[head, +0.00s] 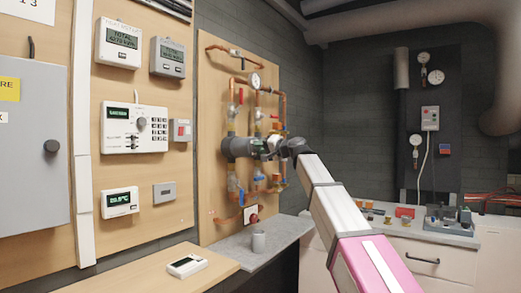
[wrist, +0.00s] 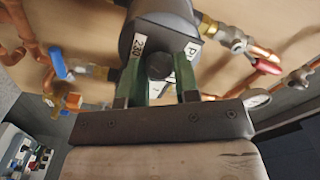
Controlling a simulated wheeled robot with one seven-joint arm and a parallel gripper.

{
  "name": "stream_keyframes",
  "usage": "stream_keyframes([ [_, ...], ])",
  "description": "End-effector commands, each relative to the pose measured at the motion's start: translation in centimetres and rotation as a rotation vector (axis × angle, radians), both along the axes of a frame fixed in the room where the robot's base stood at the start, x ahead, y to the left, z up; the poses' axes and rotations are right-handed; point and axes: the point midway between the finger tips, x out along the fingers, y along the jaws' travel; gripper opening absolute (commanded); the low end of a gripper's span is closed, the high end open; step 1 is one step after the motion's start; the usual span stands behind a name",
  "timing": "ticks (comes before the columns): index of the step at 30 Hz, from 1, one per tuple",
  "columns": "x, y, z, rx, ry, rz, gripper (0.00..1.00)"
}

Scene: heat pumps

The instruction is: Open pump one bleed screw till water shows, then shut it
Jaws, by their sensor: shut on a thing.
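A dark grey pump (head: 236,147) sits in the copper pipework on the wooden board in the head view. In the wrist view the pump body (wrist: 165,14) fills the top middle, with white labels, one reading "230". A round dark knob, the bleed screw (wrist: 159,66), stands out from the middle of its face. My gripper (wrist: 161,76) has its green fingers on either side of the knob and is shut on it. In the head view my gripper (head: 275,147) reaches the pump from the right. No water shows at the screw; the fingers partly hide it.
Valves with red handles (wrist: 266,66) and blue handles (wrist: 57,64) lie close around the pump. A gauge (head: 255,80) sits above it. Control boxes hang on the left wall.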

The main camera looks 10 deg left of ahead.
Motion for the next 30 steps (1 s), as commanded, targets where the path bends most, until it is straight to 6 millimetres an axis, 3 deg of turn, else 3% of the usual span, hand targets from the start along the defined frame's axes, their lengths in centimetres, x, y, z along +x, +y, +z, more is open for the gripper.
stream_keyframes([
  [18, -0.11, -0.03, -0.12, -0.211, -0.506, 0.001, 0.06],
  [30, -0.14, -0.03, -0.14, -0.281, -0.674, 0.002, 0.06],
])
